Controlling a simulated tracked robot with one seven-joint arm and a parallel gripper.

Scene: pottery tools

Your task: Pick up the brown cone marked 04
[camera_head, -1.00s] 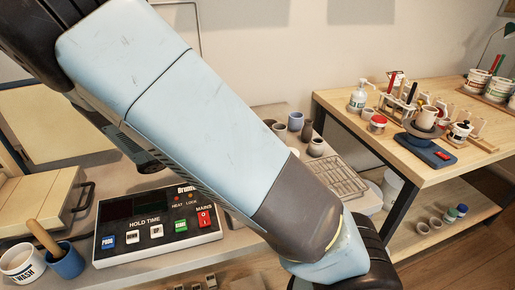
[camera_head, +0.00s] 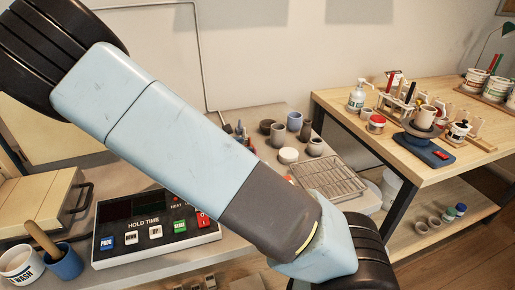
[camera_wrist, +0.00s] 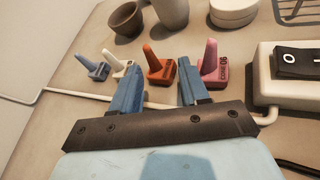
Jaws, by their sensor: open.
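In the wrist view an orange-brown cone (camera_wrist: 153,60) stands upright on a small base with dark marks too small to read. It is the closest match to the brown cone. My gripper (camera_wrist: 160,66) is open, with one blue finger on each side of this cone in the picture and nothing held. I cannot tell whether the fingertips reach around it or stop short. A pink cone (camera_wrist: 210,60) stands just right of the right finger. A white cone (camera_wrist: 114,63) and a blue cone (camera_wrist: 91,65) stand to the left. In the head view my arm hides the gripper.
A white switch box (camera_wrist: 285,75) stands right of the cones, with a white cable (camera_wrist: 60,92) along the bench. Pots (camera_wrist: 126,20) stand behind. The head view shows a control panel (camera_head: 150,232), a wire rack (camera_head: 328,178) and a second table (camera_head: 345,103).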

